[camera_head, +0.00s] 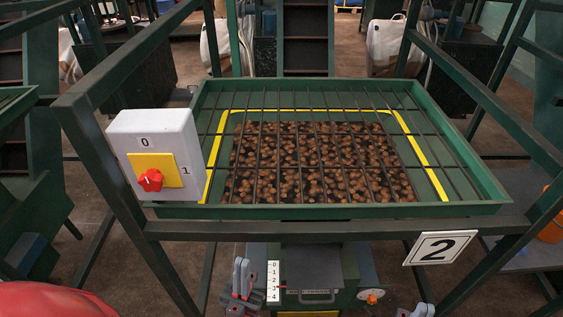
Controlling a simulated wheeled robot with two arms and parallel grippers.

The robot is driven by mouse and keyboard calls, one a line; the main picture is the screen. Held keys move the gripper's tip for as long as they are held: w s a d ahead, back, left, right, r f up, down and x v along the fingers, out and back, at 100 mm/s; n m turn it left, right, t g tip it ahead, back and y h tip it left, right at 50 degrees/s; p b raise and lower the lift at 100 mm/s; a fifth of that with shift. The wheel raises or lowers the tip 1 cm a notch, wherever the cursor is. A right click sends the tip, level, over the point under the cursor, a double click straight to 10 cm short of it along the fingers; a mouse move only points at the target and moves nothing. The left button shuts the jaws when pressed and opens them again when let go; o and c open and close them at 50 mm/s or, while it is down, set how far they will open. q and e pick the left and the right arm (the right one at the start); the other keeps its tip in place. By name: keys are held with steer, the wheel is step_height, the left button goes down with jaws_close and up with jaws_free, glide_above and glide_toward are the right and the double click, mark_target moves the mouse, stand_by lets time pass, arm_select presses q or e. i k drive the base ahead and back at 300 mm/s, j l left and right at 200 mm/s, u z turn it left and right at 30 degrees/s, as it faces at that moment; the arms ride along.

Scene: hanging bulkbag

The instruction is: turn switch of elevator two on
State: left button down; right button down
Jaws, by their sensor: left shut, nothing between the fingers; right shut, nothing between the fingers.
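The switch is a light grey box (118,135) on the left post of the green frame. It has a yellow plate (172,161) and a red knob (150,180), with 0 above the plate and 1 to its right. I cannot tell clearly which mark the knob points to. My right gripper (422,309) is shut and empty at the bottom edge, partly cut off.
A green hopper (480,185) with a dark grid holds many brown round pieces behind the front bar (300,230). Slanting green beams (490,90) flank it.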

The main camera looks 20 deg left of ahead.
mark_target(151, 181)
steer(key=u, duration=1.3)
